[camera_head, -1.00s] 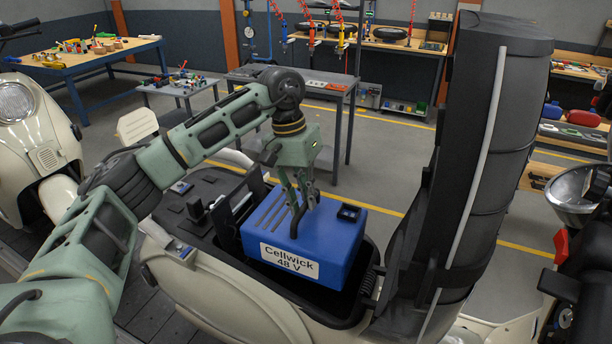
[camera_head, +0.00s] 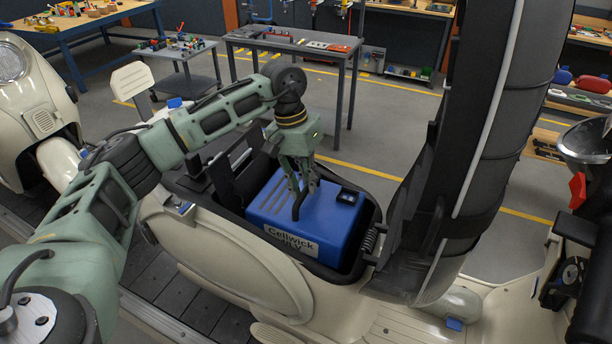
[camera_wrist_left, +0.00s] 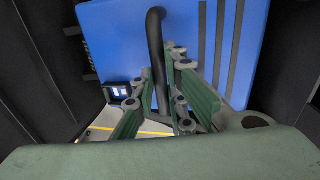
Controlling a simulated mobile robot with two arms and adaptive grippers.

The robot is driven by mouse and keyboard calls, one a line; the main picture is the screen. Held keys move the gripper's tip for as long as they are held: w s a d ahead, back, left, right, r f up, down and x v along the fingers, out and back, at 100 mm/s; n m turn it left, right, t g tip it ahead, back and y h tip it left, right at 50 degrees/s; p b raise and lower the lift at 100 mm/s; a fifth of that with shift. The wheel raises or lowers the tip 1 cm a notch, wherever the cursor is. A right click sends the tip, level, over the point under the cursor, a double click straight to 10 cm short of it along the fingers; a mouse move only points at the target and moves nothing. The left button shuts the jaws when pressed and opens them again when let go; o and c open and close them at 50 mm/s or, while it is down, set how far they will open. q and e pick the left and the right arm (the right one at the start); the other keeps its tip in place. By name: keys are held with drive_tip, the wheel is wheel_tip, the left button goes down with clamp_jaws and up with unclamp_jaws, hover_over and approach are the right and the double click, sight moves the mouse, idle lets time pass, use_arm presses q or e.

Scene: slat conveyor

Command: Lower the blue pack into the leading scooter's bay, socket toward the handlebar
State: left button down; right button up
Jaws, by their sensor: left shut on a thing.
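The blue pack (camera_head: 309,222), labelled Cellwick 48 V, is upright and partly inside the open bay (camera_head: 367,238) of the cream scooter (camera_head: 235,262). My left gripper (camera_head: 299,191) is shut on the pack's black handle (camera_head: 299,208). The left wrist view shows the fingers (camera_wrist_left: 160,70) at the handle, with the socket (camera_wrist_left: 118,92) beside them. The pack's underside is hidden. My right gripper is out of view.
The raised black seat (camera_head: 490,110) stands right of the bay. A coil spring (camera_head: 370,240) is at the bay's right end. Dark upright plates (camera_head: 222,178) stand at its left. Another cream scooter (camera_head: 35,110) is at the left, and a grey table (camera_head: 290,42) is behind.

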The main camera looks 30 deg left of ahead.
sight(306, 206)
use_arm(q)
wheel_tip(306, 206, down, 8)
drive_tip(key=b, duration=0.3)
wheel_tip(306, 206, down, 12)
drive_tip(key=b, duration=0.4)
drive_tip(key=shift+f, duration=0.15)
idle(0.7)
drive_tip(key=shift+d+b, duration=0.15)
drive_tip(key=shift+b, duration=0.35)
idle(0.6)
drive_tip(key=shift+b, duration=0.45)
idle(0.8)
drive_tip(key=shift+s+f+b, duration=0.1)
drive_tip(key=shift+f+b, duration=0.6)
drive_tip(key=shift+b, duration=0.2)
